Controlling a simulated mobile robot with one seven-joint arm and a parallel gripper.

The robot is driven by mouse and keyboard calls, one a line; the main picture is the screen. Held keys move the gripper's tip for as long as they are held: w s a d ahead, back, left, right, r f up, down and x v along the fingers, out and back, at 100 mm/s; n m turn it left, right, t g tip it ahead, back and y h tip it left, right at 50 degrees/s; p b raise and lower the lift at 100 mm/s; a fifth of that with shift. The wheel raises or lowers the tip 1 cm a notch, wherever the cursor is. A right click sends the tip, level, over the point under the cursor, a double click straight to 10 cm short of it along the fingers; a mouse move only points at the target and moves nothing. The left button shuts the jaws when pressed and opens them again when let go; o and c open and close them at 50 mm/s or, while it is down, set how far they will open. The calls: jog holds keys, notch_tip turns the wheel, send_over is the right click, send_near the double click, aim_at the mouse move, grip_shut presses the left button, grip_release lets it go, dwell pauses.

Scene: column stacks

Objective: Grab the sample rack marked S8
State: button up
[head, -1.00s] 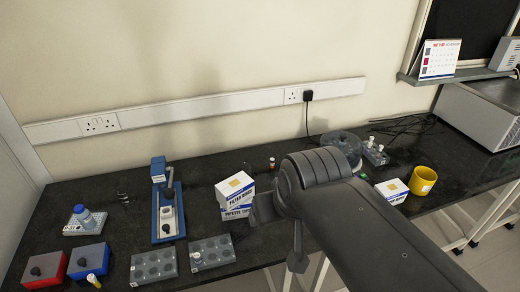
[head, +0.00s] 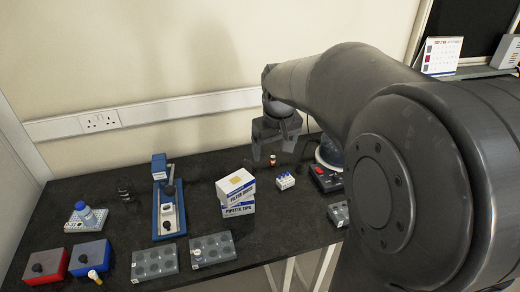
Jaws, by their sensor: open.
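No S8 mark is readable in the head view, so I cannot tell which rack carries it. Grey racks with round wells stand at the front: a left one (head: 154,264), a middle one (head: 212,251) with a white-capped vial at its left end, and a right one (head: 339,213) partly hidden by my arm. A small white-and-blue rack or block (head: 285,181) stands further back. My gripper (head: 273,154) is open and empty, fingers down, above the back of the bench, left of and above that small block.
A blue stand device (head: 167,205), a blue bottle (head: 87,216) on a white rack, and red (head: 45,264) and blue (head: 90,257) boxes are left.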

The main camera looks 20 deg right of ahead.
jog(key=w+d+f+g, duration=0.2)
jog(key=w+d+f, duration=0.3)
jog(key=w+f, duration=0.3)
jog(key=n, duration=0.1)
send_near(284, 175)
jog(key=shift+g, duration=0.4)
jog(key=f, duration=1)
jog(key=shift+w+d+f, duration=0.2)
jog(key=shift+w+f, duration=0.1)
jog(key=shift+w, duration=0.05)
jog(key=shift+c, duration=0.3)
jog(key=c, duration=1)
jog(key=shift+r, duration=0.15)
